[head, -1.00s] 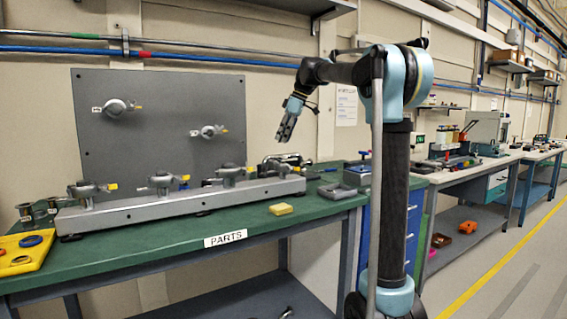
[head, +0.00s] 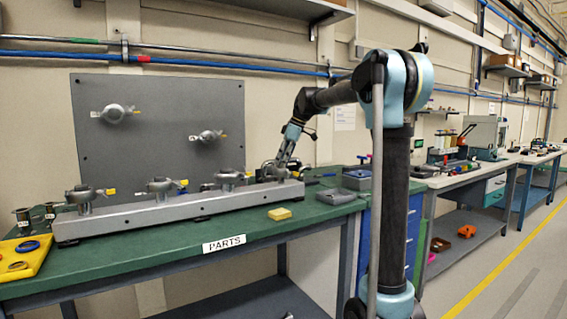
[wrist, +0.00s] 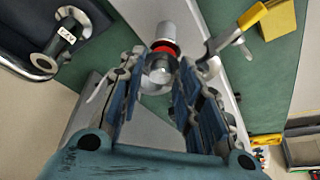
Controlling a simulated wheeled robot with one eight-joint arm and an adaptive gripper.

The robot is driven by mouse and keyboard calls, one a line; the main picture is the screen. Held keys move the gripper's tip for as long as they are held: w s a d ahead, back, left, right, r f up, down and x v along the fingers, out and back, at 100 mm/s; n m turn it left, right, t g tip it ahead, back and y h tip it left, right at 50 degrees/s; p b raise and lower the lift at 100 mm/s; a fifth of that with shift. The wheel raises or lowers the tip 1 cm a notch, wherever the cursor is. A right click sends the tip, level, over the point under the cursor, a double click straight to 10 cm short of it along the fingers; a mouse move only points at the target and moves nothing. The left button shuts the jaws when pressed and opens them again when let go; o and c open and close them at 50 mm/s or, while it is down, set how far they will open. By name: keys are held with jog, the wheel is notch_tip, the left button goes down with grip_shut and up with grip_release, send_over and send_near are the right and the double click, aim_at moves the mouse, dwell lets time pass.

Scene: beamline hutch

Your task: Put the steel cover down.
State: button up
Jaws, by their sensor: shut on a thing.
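My gripper (wrist: 158,85) points down over the right end of the long grey rail, and the head view shows it there too (head: 280,165). Its fingers are shut on a small round steel piece (wrist: 158,72), which I take to be the steel cover. A silver cylinder with a red ring (wrist: 164,45) shows just past the fingertips. I cannot tell whether it touches the held piece. The fingers hide part of the cover. In the head view the cover is too small to make out.
The grey rail (head: 140,217) carries several valves on the green bench (head: 180,238). A yellow-handled valve (wrist: 232,40) is close right of the fingers in the wrist view. A yellow block (head: 279,213) lies in front of the rail. A yellow tray (head: 22,262) is far left.

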jog(key=shift+f, duration=0.1)
jog(key=o, duration=1)
jog(key=shift+f, duration=0.1)
jog(key=v, duration=1.7)
jog(key=shift+w+d, duration=0.1)
jog(key=shift+d, duration=0.15)
